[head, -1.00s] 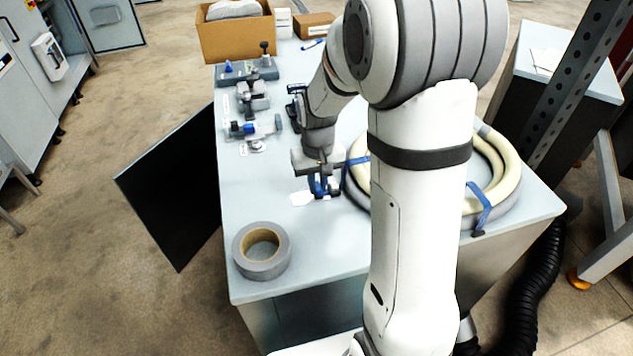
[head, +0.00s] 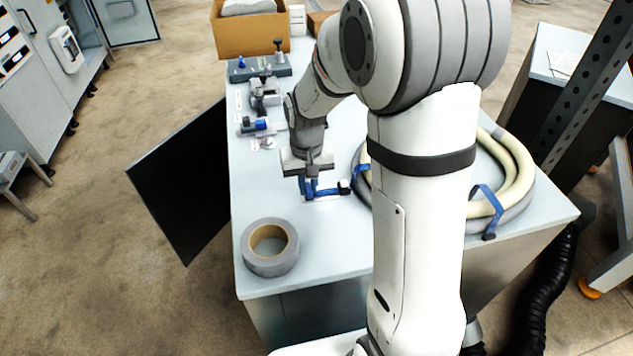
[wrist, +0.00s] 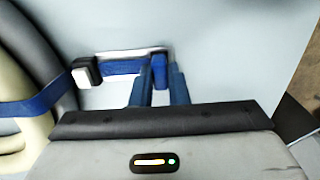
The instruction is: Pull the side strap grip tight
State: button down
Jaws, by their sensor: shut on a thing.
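The blue side strap (head: 360,175) runs around the left side of the coiled hose (head: 520,200), through a black-and-white buckle (wrist: 87,72). Beyond the buckle, which also shows in the head view (head: 344,187), its blue tail stretches left to my gripper (head: 308,190). My gripper is low over the bench top, left of the coil. In the wrist view my gripper's blue fingers (wrist: 159,90) are shut on the strap grip (wrist: 159,68), a blue piece at the tail's end. The fingers hide part of the grip.
A grey tape roll (head: 270,247) lies at the bench's front left. Fixtures with blue knobs (head: 262,125) stand behind my gripper, and a cardboard box (head: 250,33) is at the back. A dark panel (head: 185,180) sticks out left of the bench. Bench space between gripper and tape is clear.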

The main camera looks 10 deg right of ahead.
aim_at(308, 187)
jog(key=c, duration=1.7)
grip_release()
jog(key=shift+r, duration=0.15)
notch_tip(308, 187, up, 8)
jog(key=shift+f, duration=0.2)
jog(key=s+d+r+t, duration=0.1)
jog(key=s, duration=0.5)
jog(key=s+d+r+t, duration=0.1)
jog(key=s+d, duration=0.1)
jog(key=s, duration=0.4)
jog(key=s+d+r+t, duration=0.1)
jog(key=s+r, duration=0.1)
jog(key=s, duration=0.4)
jog(key=shift+d, duration=0.2)
